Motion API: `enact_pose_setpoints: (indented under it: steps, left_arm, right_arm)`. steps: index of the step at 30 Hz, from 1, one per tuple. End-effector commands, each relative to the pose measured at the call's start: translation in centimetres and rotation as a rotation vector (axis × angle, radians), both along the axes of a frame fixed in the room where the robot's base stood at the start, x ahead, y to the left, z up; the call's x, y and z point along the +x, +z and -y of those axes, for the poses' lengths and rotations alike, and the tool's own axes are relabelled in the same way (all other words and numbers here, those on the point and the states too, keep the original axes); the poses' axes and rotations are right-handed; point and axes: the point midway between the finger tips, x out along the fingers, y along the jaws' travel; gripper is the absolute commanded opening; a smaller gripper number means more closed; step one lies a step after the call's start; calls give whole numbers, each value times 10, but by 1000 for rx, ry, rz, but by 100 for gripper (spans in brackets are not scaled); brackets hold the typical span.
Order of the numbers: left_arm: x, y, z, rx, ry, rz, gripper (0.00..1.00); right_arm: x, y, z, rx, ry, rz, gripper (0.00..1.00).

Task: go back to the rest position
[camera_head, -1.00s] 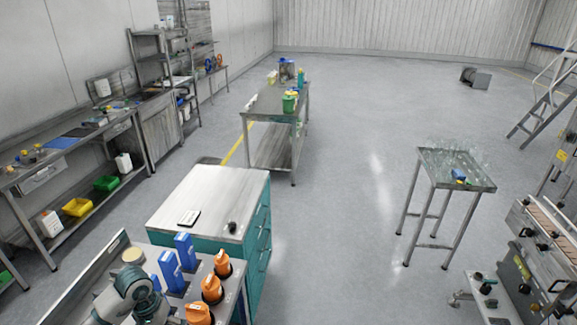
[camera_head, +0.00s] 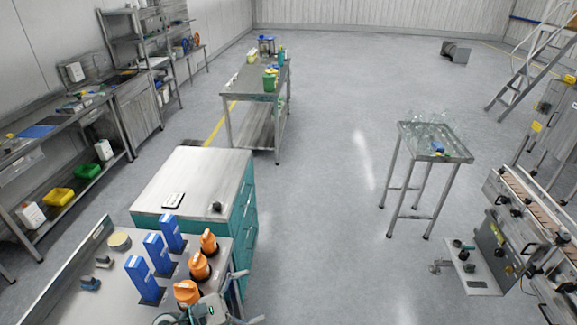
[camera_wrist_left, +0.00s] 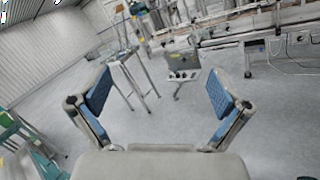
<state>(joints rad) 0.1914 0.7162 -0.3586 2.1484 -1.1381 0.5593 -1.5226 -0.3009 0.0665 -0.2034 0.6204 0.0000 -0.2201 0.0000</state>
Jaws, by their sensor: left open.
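My left gripper (camera_head: 254,297) shows at the bottom of the head view, just right of the orange-capped bottles, with part of my arm below it. In the left wrist view the left gripper (camera_wrist_left: 160,84) has its two blue-padded fingers spread wide with nothing between them. Its fingers are clear of every object there. My right gripper is in neither view.
A bench with blue boxes (camera_head: 157,253) and orange bottles (camera_head: 199,266) lies close to the left gripper. A teal cabinet (camera_head: 190,180) stands behind it. A table with clear items (camera_head: 435,140) and a machine (camera_head: 520,225) stand right. Open floor (camera_head: 330,250) lies between.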

Motion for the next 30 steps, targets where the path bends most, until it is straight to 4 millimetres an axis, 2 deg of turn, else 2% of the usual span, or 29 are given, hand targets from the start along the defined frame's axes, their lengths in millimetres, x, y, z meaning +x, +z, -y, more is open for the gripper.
enact_pose_setpoints:
  steps: [1,3,5,7,8,10,11,12,15,17,18,21,24,30]
  left_arm:
    - [6,13,-4,-206,68,-155,100]
    - [20,22,-25,-517,169,-401,100]
    - [32,17,-50,-785,253,-616,100]
    - [41,-5,-84,-1103,352,-864,100]
    - [43,-20,-98,-1239,396,-968,100]
    - [38,-64,-126,-1558,505,-1203,100]
    - [31,-86,-136,-1697,556,-1296,100]
    - [19,-116,-146,-1877,629,-1409,100]
    - [-20,-180,-157,-2252,808,-1612,100]
    - [-46,-208,-157,-2427,911,-1687,100]
    - [-62,-223,-155,2419,-937,1647,100]
    - [-101,-253,-149,2238,-932,1444,100]
    - [-139,-273,-140,2087,-935,1275,100]
    - [-203,-300,-121,1847,-958,997,100]
  right_arm:
    - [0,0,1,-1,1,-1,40]
    - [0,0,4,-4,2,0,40]
    - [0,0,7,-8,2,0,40]
    - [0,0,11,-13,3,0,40]
    - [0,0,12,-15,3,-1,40]
    - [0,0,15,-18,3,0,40]
    - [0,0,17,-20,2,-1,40]
    - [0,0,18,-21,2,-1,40]
    - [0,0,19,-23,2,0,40]
    - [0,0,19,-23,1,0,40]
    - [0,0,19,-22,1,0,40]
    - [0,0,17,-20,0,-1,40]
    - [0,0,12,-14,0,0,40]
    - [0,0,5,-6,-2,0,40]
